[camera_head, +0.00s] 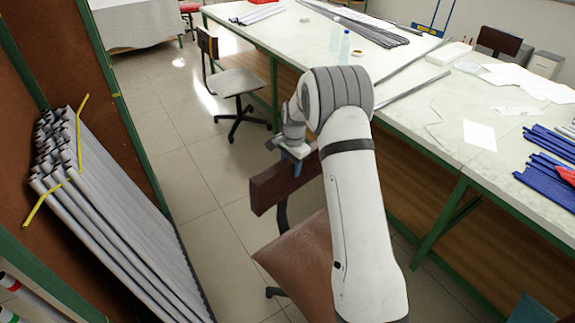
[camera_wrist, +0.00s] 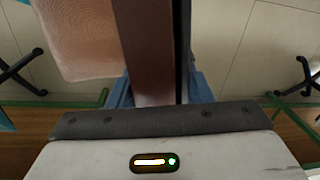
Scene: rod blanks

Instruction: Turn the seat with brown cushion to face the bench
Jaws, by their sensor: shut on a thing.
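The seat with brown cushion (camera_head: 295,262) stands on the tiled floor in the lower middle of the head view, left of the bench (camera_head: 448,160). Its dark red-brown backrest (camera_head: 270,190) is on the far side of the cushion, so its front points toward my camera, with the bench to its right. My gripper (camera_head: 297,158) is shut on the backrest's top edge. In the wrist view, the backrest (camera_wrist: 150,60) runs between the fingers of my gripper (camera_wrist: 160,92), and the cushion (camera_wrist: 80,38) shows at left. My arm hides the right part of the seat.
A grey chair (camera_head: 235,82) stands beyond, beside the bench. A rack of grey rods (camera_head: 115,215) leans at left, with yellow bars sticking out. Blue rods (camera_head: 548,180), papers and bottles (camera_head: 344,47) lie or stand on the bench. Bare floor lies between rack and seat.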

